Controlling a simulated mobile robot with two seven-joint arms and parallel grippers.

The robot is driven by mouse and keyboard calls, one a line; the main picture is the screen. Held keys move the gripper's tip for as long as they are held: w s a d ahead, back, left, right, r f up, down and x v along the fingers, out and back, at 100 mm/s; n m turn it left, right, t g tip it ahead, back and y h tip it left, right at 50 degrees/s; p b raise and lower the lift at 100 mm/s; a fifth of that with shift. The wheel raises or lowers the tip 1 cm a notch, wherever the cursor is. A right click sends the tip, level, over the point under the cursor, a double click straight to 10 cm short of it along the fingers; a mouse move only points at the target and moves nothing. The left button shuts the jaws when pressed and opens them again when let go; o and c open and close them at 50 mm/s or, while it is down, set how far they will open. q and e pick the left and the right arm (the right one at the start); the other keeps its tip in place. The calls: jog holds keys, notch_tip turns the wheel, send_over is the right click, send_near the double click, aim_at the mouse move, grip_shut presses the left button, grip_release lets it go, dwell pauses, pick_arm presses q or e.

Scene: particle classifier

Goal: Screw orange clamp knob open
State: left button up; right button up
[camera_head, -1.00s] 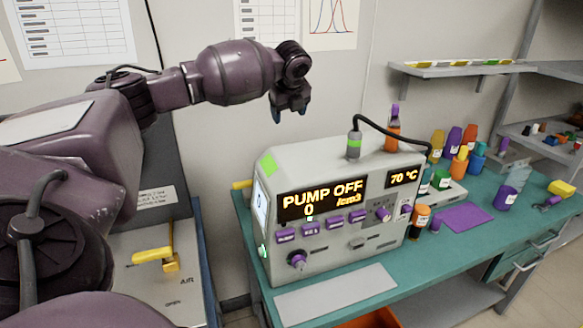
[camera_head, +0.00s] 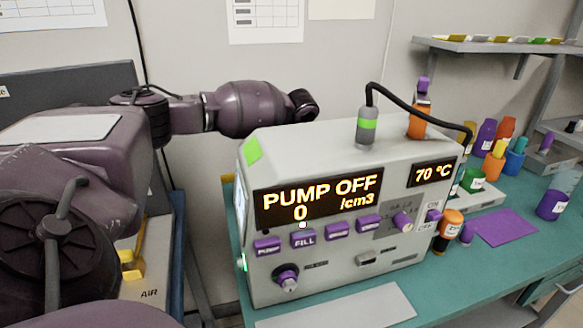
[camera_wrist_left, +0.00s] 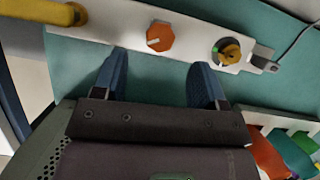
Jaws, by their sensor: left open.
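The orange clamp knob (camera_wrist_left: 160,37) is a small faceted knob on a white plate (camera_wrist_left: 105,24) in the left wrist view. It stands beyond the fingertips, ahead of the gap between them, and looks untouched. My left gripper (camera_wrist_left: 157,68) is open and empty, with its two dark blue fingers apart. In the head view my left arm reaches behind the grey pump machine (camera_head: 345,150), which hides the gripper and the knob. My right gripper is in neither view.
A yellow and dark knob (camera_wrist_left: 228,52) sits on the same plate right of the orange one. A yellow handle (camera_wrist_left: 45,13) is at upper left. In the head view, bottles and a purple mat (camera_head: 505,227) crowd the teal bench right of the machine.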

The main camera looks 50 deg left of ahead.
pick_arm(q)
jog(key=b+x, duration=0.1)
jog(key=x, duration=0.4)
jog(key=shift+d, duration=0.1)
jog(key=shift+x, duration=0.75)
jog(key=shift+c, duration=0.3)
jog(key=c, duration=0.9)
jog(key=shift+o, duration=0.2)
jog(key=shift+r, duration=0.1)
